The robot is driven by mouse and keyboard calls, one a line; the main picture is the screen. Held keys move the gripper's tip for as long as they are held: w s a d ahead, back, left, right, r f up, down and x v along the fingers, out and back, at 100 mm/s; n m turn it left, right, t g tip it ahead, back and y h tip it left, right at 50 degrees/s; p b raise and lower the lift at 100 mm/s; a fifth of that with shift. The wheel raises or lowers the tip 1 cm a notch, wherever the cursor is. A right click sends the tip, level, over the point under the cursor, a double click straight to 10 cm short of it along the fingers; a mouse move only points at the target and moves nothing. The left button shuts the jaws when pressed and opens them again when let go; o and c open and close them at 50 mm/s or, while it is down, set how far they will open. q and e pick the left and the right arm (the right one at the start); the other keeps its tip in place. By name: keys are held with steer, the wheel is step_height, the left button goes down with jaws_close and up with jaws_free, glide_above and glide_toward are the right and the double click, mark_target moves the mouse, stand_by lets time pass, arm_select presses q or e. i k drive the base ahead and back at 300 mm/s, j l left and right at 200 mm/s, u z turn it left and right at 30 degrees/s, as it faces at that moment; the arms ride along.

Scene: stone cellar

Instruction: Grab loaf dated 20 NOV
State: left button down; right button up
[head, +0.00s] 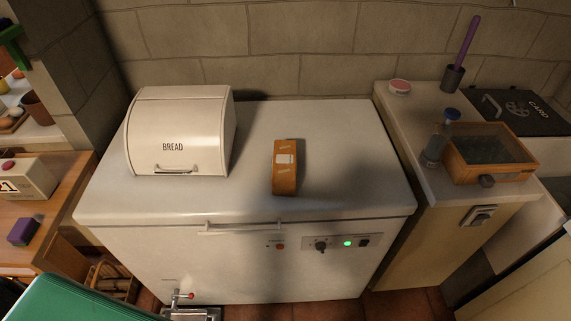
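A brown loaf-shaped pack (285,180) with a pale label lies on the white lid of the chest freezer (340,150), right of the bread box. The label's writing is too small to read, so I cannot tell its date. A cream bread box (172,125) marked BREAD stands on the left of the lid with its front shut. Its inside is hidden. Neither of my grippers is in view.
A white box (22,180) showing 21 sits on the wooden table at left, near a purple sponge (24,231). The right counter holds a blue-capped bottle (438,138) and an orange-framed case (490,152). The freezer lid is clear right of the pack.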

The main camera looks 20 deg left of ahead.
mark_target(284, 161)
steer(key=i+l+u, duration=0.15)
steer(key=l+u, duration=0.15)
steer(key=i+l+u, duration=0.15)
steer(key=l+u, duration=0.2)
steer(key=l, duration=0.15)
steer(key=l+u, duration=0.3)
steer(key=i+l, duration=0.05)
steer(key=l, duration=0.05)
